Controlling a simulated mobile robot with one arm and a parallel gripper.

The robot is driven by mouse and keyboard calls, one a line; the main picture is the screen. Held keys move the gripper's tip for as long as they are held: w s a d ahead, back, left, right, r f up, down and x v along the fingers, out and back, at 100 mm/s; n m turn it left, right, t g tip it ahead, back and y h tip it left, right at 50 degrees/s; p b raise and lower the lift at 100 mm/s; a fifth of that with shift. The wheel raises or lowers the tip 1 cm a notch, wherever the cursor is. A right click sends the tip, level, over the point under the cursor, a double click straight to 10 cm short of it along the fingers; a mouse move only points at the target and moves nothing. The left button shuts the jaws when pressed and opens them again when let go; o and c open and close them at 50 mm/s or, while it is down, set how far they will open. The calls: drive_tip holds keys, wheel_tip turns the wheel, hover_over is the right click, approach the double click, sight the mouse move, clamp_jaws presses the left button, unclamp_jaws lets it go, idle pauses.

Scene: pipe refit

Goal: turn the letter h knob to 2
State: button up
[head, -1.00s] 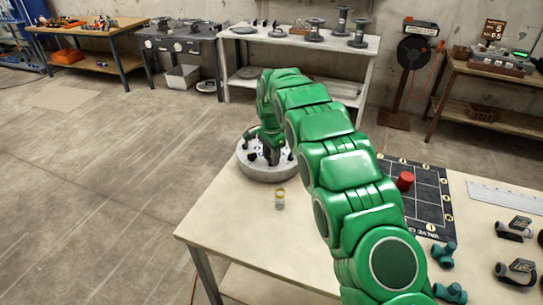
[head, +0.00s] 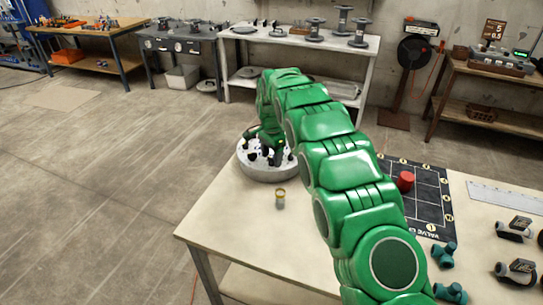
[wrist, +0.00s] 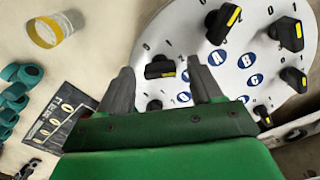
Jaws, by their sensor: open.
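A round pale grey panel (head: 258,174) with several black knobs stands at the far end of the near table; its face (wrist: 178,38) also shows in the wrist view. My gripper (wrist: 160,65) is open, its two dark fingers pointing at the panel. A black knob with a yellow mark (wrist: 158,68) appears between the fingertips; I cannot tell whether they touch it. Blue discs with white letters lie between the knobs, but I cannot make out which one is H. In the head view my gripper (head: 268,152) is over the panel, hiding part of it.
A small jar with a yellow band (head: 280,198) stands near the panel. My arm hides the table's middle.

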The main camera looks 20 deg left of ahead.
sight(272, 158)
drive_tip(key=shift+r, duration=3.85)
drive_tip(key=shift+d+r, duration=0.1)
drive_tip(key=shift+d, duration=0.1)
drive_tip(key=s+d+r+n, duration=0.1)
drive_tip(key=s+d+r, duration=0.4)
drive_tip(key=d, duration=0.5)
drive_tip(key=s+d+r, duration=0.4)
drive_tip(key=s+d, duration=0.1)
drive_tip(key=d, duration=0.5)
drive_tip(key=s+d+r+n, duration=0.1)
drive_tip(key=s+d+r, duration=0.4)
drive_tip(key=d, duration=0.5)
drive_tip(key=s+d+f+n, duration=0.1)
drive_tip(key=s+d, duration=0.3)
drive_tip(key=s, duration=0.7)
drive_tip(key=s+d+f+n+g, duration=0.1)
drive_tip(key=s+d, duration=0.4)
drive_tip(key=s, duration=0.6)
drive_tip(key=s+d+f+n, duration=0.2)
drive_tip(key=s+d, duration=0.3)
drive_tip(key=s, duration=0.6)
drive_tip(key=shift+s+d+g, duration=0.15)
drive_tip(key=shift+s+g, duration=0.2)
drive_tip(key=shift+g, duration=0.05)
